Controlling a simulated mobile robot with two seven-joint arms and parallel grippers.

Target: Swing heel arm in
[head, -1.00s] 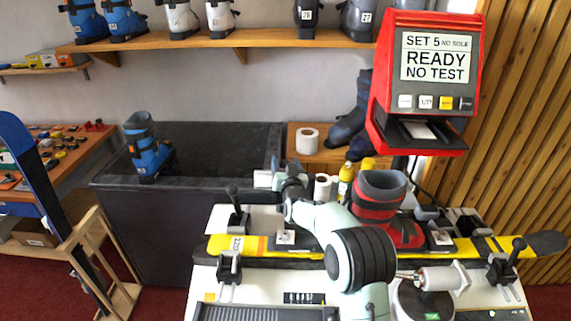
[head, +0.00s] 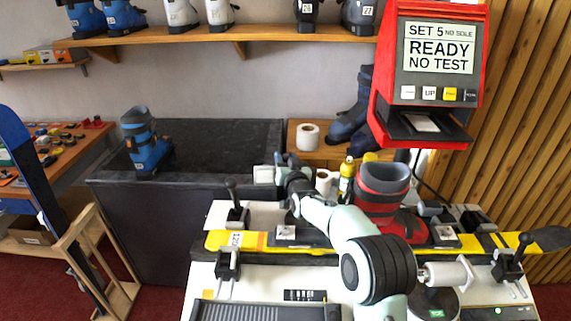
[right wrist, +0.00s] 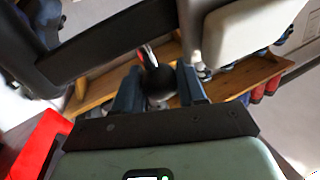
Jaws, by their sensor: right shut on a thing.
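My right arm reaches across the bench in the head view, and its gripper (head: 286,168) is behind the ski, left of the red and grey boot (head: 378,205). In the right wrist view the gripper (right wrist: 158,86) has its fingers closed around a round black knob (right wrist: 158,78). A dark bar (right wrist: 110,40) and a pale block (right wrist: 245,32) show beyond the fingers. A pale block (head: 263,174) also shows beside the gripper in the head view. I cannot tell for sure which part is the heel arm. My left gripper is not in view.
The yellow ski (head: 222,240) lies across the bench, clamped near both ends. A red tester screen (head: 440,50) reading "READY NO TEST" stands at the right. A metal cylinder (head: 445,274) sits at the front right. A blue boot (head: 146,145) stands on the dark counter at the left.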

